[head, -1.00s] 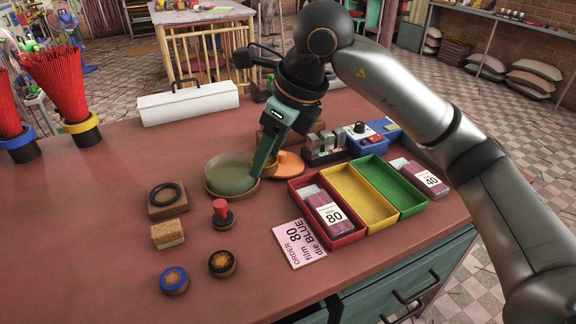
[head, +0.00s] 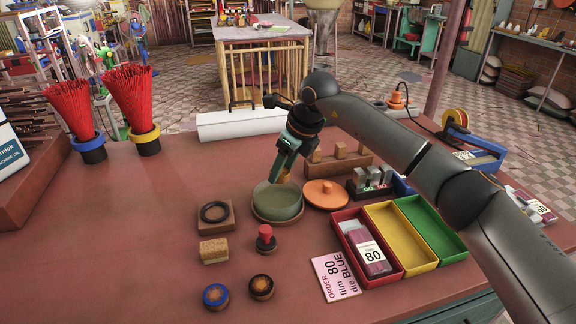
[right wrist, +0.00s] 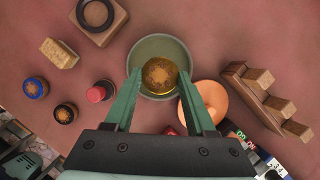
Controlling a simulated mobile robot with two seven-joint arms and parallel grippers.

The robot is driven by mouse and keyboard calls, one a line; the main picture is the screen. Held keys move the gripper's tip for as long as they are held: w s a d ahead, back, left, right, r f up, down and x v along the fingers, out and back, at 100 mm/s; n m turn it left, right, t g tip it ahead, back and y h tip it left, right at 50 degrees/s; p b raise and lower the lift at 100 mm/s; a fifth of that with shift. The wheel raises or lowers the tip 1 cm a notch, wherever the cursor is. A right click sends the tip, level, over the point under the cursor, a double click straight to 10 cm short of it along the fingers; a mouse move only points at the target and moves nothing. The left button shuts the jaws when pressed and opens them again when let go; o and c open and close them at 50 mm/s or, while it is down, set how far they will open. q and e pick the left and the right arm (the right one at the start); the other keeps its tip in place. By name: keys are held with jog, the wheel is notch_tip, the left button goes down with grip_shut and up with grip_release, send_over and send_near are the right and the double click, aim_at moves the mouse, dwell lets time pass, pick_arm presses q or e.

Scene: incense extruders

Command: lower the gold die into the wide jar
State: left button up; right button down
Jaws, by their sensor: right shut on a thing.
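The wide jar (head: 278,204) is a round, grey-green, open vessel on the bench; it also shows in the right wrist view (right wrist: 144,48). My right gripper (head: 283,172) is above the jar, pointing down. In the right wrist view its two fingers (right wrist: 160,78) are shut on the gold die (right wrist: 160,75), a round gold disc with a brown star-like mark. From that view the die lies over the jar's opening. How far it is above the jar's bottom I cannot tell. My left gripper is out of view.
An orange lid (head: 326,194) lies right of the jar, and a red-knobbed stamp (head: 266,239) stands in front. A ring on a wooden block (head: 215,214), a blue-topped die (head: 215,296) and a dark die (head: 261,287) are nearby.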

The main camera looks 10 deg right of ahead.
aim_at(276, 205)
jog(key=shift+w, duration=0.2)
jog(key=shift+a, duration=0.1)
jog(key=shift+w+a+p, duration=0.15)
jog(key=shift+w+p, duration=0.05)
jog(key=shift+p, duration=0.1)
jog(key=shift+f, duration=0.15)
dwell(0.4)
jog(key=shift+f+b, duration=1.1)
jog(key=shift+f, duration=0.9)
jog(key=shift+f+b, duration=1.45)
jog(key=shift+f, duration=1.05)
dwell(0.4)
jog(key=shift+c, duration=0.8)
grip_release()
